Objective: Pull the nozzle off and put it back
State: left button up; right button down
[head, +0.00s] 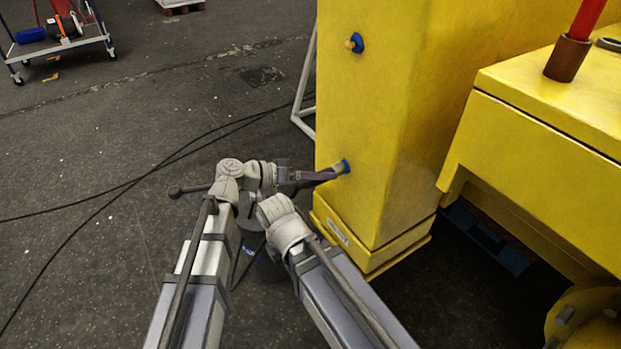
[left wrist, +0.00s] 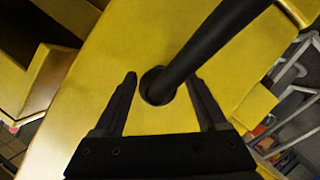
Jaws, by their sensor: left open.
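A yellow upright boom column (head: 345,110) stands right of centre in the head view. Low on its left face is a fitting with a blue ring (head: 346,166). My left gripper (head: 325,175) is open, with its fingertips close to this fitting. In the left wrist view, the two fingers (left wrist: 160,90) stand apart on either side of a dark round fitting. A long black rod or tube (left wrist: 210,48) runs from that fitting to the upper right. I cannot tell whether the fingers touch it. My right gripper cannot be made out.
A second blue-ringed fitting (head: 357,42) with a tan tip sits higher on the column. A yellow machine body (head: 540,150) stands at the right. Black cables (head: 130,185) lie on the dark floor at left. A wheeled cart (head: 60,40) stands far back left.

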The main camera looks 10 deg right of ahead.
pick_arm(q)
grip_shut()
dwell(1.3)
